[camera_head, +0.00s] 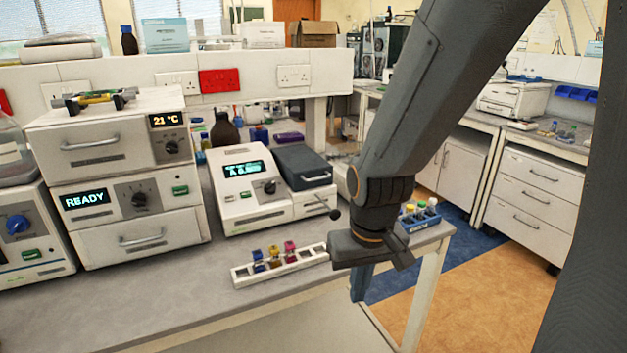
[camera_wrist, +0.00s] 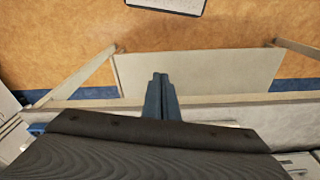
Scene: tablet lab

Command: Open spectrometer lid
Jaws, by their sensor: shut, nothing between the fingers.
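The spectrometer (camera_head: 250,195) is a white bench unit with a lit green display, standing on the bench in the head view. Its dark grey lid (camera_head: 300,165) lies down over the right half and has a light bar handle (camera_head: 318,178) at the front. My gripper (camera_head: 358,290) hangs pointing down, right of and nearer than the spectrometer, by the bench's front edge. It is clear of the lid and handle. In the wrist view the blue-grey fingers (camera_wrist: 160,97) are together and empty. The spectrometer is not clearly visible in the wrist view.
A white cuvette rack (camera_head: 243,276) with several coloured cuvettes stands before the spectrometer. A black-knobbed rod (camera_head: 334,214) juts from the spectrometer's front. A blue vial rack (camera_head: 418,226) is partly behind my arm. Stacked white ovens (camera_head: 120,175) stand left. The front bench strip (camera_head: 150,315) is clear.

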